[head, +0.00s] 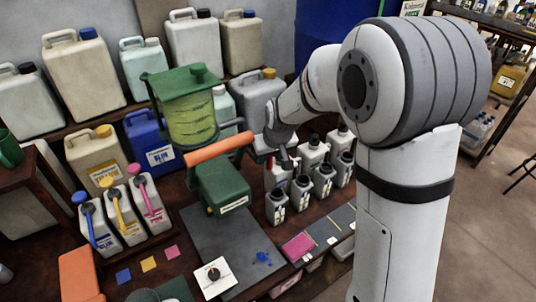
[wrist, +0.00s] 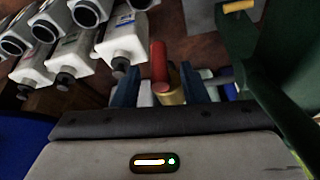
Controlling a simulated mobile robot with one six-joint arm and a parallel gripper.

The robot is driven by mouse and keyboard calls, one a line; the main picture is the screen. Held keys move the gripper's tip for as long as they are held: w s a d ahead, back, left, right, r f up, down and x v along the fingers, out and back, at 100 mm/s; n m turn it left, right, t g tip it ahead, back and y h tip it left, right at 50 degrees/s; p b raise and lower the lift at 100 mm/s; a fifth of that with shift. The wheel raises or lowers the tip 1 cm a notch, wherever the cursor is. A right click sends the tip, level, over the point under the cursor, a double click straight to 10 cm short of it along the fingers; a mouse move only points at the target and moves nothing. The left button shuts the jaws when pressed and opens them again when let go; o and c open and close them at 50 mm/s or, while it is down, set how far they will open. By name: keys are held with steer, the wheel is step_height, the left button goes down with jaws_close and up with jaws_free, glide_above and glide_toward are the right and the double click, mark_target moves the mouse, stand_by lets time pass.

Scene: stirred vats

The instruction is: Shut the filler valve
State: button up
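The filler in the head view has a green-lidded tank (head: 190,118) with yellow-green contents, above a green body (head: 222,188) with an orange lever (head: 218,147). In the wrist view a red handle (wrist: 159,66) and a brass-coloured part (wrist: 172,86), apparently the valve, show between the two blue fingers of my gripper (wrist: 160,88). The fingers stand apart, with gaps beside the red handle; contact is not clear. Dark green filler structure (wrist: 278,85) is at the right. In the head view my gripper (head: 283,158) is right of the filler, its fingertips partly hidden.
Several small white bottles (head: 300,190) stand close to the right of my gripper; they also show at upper left in the wrist view (wrist: 122,38). Large jugs (head: 84,75) line the back shelf. A white square with a black knob (head: 213,278) lies in front.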

steer(key=shift+w+f, duration=0.1)
steer(key=shift+f, duration=0.3)
jaws_close()
steer(key=shift+a, duration=0.15)
